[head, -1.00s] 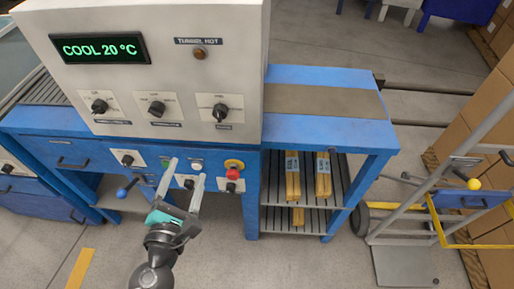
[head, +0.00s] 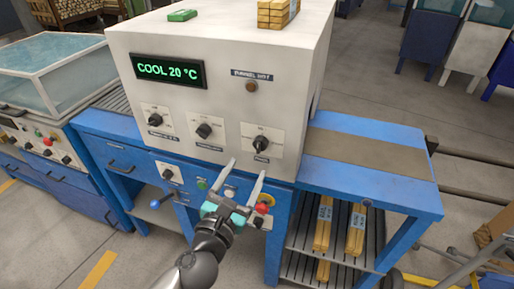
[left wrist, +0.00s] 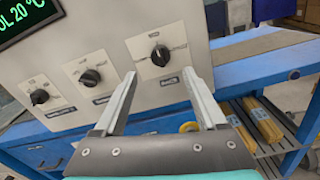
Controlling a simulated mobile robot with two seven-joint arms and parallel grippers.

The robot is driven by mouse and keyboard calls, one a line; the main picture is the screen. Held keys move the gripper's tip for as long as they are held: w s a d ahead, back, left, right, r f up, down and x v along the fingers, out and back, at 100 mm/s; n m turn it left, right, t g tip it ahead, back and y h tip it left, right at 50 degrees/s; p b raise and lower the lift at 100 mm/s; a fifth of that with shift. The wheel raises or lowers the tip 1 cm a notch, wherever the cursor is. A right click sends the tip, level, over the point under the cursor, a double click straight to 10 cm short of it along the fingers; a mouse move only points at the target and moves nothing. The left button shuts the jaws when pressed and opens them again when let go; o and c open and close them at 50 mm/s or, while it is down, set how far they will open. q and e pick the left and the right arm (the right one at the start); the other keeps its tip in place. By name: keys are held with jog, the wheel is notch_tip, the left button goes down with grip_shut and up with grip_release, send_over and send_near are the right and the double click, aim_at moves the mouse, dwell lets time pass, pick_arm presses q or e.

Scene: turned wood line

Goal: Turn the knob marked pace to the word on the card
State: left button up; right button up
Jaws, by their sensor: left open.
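The white machine front carries three black knobs on pale plates: a left knob (head: 155,119), a middle knob (head: 204,130) and a right knob (head: 261,143). Their labels are too small to read, so I cannot tell which is marked pace. My left gripper (head: 247,168) is open and empty, its fingertips just below the right knob in the head view. In the left wrist view the right knob (left wrist: 160,55) shows just beyond and between the open fingertips (left wrist: 159,76), apart from them. I cannot make out a card. My right gripper is not in view.
A green display (head: 168,71) reads COOL 20 °C. A dark lamp (head: 251,87) sits right of it. The blue lower panel has a small knob (head: 168,174) and a red button (head: 262,208). Yellow-wrapped bars (head: 355,230) lie on the shelf at right.

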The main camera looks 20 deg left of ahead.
aim_at(258, 149)
pick_arm(q)
jog(key=w, duration=0.8)
jog(key=shift+w+d, duration=0.1)
jog(key=shift+d, duration=0.1)
grip_shut()
dwell(0.4)
